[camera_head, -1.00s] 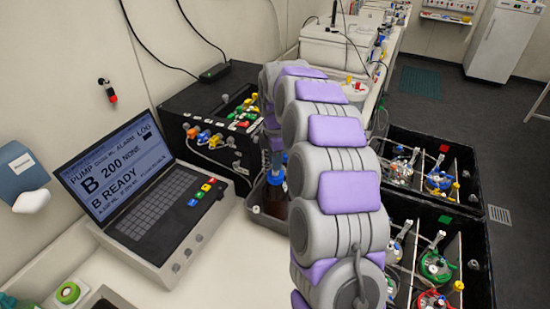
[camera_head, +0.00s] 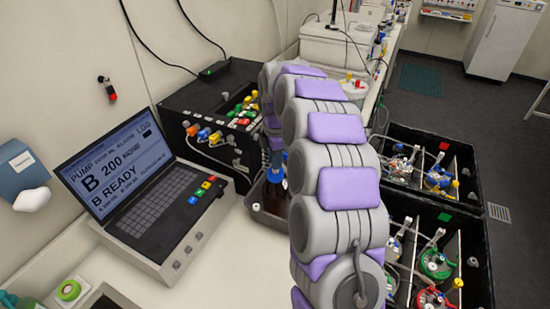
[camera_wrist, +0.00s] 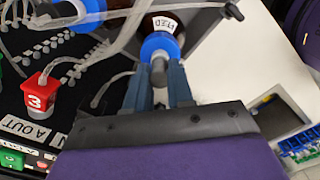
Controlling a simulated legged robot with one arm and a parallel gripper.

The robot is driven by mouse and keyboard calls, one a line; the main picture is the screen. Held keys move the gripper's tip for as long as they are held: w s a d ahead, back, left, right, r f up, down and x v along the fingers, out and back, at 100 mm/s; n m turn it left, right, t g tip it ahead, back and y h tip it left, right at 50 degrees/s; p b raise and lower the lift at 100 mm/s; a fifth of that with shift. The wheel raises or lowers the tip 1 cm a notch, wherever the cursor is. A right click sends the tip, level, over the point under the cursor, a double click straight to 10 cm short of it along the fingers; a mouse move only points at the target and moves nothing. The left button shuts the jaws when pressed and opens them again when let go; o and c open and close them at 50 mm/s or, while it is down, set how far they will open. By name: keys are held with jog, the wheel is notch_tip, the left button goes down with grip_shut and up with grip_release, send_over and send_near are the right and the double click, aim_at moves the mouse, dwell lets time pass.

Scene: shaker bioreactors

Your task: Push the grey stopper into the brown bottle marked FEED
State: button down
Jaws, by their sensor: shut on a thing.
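The brown bottle (camera_wrist: 142,22) carries a white label (camera_wrist: 165,24) whose lettering appears upside down, and has a blue collar (camera_wrist: 160,44) at its neck. The grey stopper (camera_wrist: 158,72) is between the two fingers of my gripper (camera_wrist: 157,80), at the blue collar. My gripper is shut on it. The stopper overlaps the collar in the wrist view; I cannot tell how deep it sits. In the head view the brown bottle (camera_head: 272,198) stands in a dark tray, partly behind my arm, which hides most of the gripper.
A laptop-like pump console (camera_head: 150,200) stands left of the bottle. A black box with coloured connectors (camera_head: 215,115) is behind it. Black crates of vessels (camera_head: 440,215) stand right.

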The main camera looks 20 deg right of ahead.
jog(key=shift+f, duration=0.4)
jog(key=c, duration=0.9)
grip_release()
notch_tip(320, 180, up, 17)
jog(key=p, duration=0.2)
jog(key=shift+r, duration=0.15)
jog(key=shift+s, duration=0.1)
